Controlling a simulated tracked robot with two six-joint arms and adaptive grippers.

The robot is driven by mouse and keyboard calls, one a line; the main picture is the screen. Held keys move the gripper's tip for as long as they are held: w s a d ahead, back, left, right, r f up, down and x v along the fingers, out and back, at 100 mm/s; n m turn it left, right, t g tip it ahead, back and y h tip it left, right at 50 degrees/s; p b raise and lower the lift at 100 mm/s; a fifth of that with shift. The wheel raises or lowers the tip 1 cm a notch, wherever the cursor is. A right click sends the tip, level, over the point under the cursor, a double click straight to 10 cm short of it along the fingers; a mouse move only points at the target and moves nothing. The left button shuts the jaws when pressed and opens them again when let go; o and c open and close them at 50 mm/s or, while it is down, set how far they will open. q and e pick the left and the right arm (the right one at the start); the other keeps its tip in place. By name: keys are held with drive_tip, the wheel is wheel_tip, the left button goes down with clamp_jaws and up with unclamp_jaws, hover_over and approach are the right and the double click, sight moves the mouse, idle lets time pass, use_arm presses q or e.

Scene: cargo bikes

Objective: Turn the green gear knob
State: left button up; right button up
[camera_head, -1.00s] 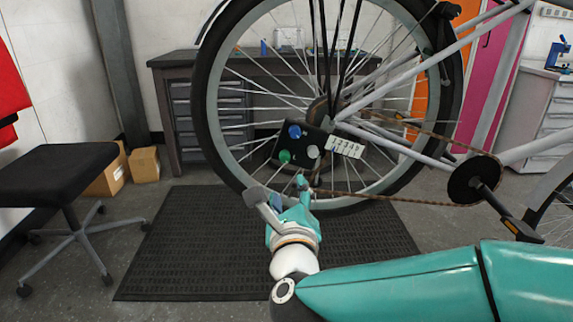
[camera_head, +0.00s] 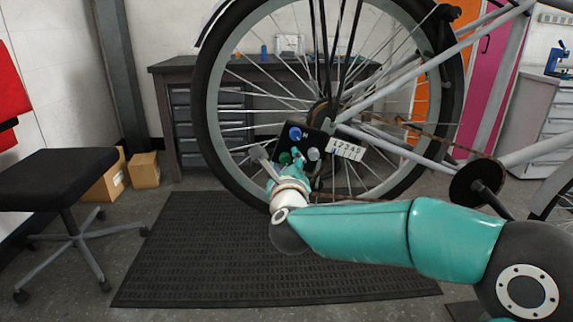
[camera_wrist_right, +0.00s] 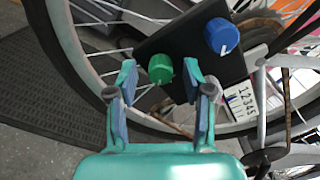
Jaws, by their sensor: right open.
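The green gear knob (camera_head: 284,158) sits at the lower left of a black panel in front of the bike wheel, partly hidden by my right gripper. In the right wrist view the green knob (camera_wrist_right: 160,68) shows fully, between the two fingertips in the picture. My right gripper (camera_head: 278,160) is open and empty, its fingers pointing at the panel; the wrist view shows it too (camera_wrist_right: 159,76). I cannot tell whether the fingers reach around the knob or stop short of it. My left gripper is not in view.
The black panel (camera_wrist_right: 188,52) also carries a blue knob (camera_wrist_right: 221,36), a grey knob (camera_head: 314,154) and a white number plate (camera_head: 346,149). The wheel (camera_head: 205,120) surrounds it.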

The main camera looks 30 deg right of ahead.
drive_tip(key=shift+c, duration=0.2)
clamp_jaws()
drive_tip(key=shift+n, duration=0.4)
drive_tip(key=n, duration=0.4)
drive_tip(key=shift+p, duration=0.4)
drive_tip(key=n+p, duration=0.1)
drive_tip(key=n, duration=0.4)
drive_tip(key=n+p, duration=0.3)
drive_tip(key=n, duration=0.3)
drive_tip(key=shift+a+f, duration=0.1)
drive_tip(key=shift+f+n+p, duration=0.15)
drive_tip(key=shift+n+p, duration=0.85)
drive_tip(key=shift+n, duration=1.4)
